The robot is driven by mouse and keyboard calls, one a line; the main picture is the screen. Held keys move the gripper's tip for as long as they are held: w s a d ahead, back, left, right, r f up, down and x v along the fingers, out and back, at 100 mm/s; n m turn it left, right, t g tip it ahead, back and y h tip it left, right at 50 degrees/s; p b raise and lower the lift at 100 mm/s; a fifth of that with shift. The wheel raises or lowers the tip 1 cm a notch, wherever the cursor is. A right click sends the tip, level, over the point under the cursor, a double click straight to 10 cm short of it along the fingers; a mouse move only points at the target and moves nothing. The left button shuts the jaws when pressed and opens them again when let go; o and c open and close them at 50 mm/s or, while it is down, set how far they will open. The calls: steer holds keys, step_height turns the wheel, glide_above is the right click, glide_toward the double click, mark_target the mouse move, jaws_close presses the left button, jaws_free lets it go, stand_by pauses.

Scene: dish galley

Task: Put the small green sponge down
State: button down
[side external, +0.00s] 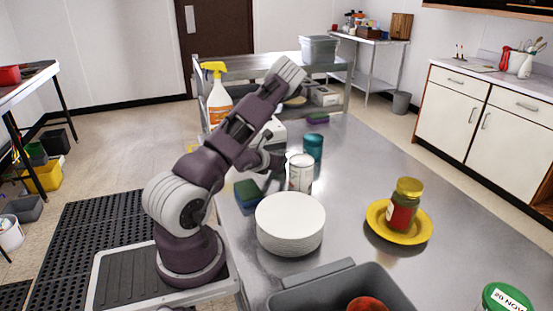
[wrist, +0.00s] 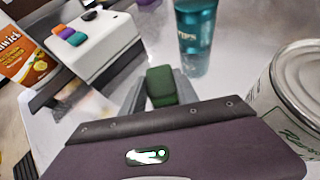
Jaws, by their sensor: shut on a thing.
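My gripper (wrist: 163,101) is shut on the small green sponge (wrist: 161,82), which shows between its fingers in the wrist view. In the side external view my gripper (side external: 270,160) is low over the metal table (side external: 375,165), just left of a white can. I cannot make out the held sponge there. Whether the sponge touches the table is hard to tell. A larger blue and green sponge (side external: 247,194) lies on the table nearer the side camera, by the left edge.
The can (wrist: 293,100) stands close right of my gripper, and a teal cup (wrist: 195,38) is beyond. A white box with coloured tabs (wrist: 98,45) and a spray bottle (side external: 218,100) are leftward. White bowls (side external: 290,225) stand in front. The table's right middle is clear.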

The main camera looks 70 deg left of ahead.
steer(key=shift+f, duration=0.45)
steer(key=c, duration=0.8)
jaws_free()
steer(key=shift+c, duration=0.2)
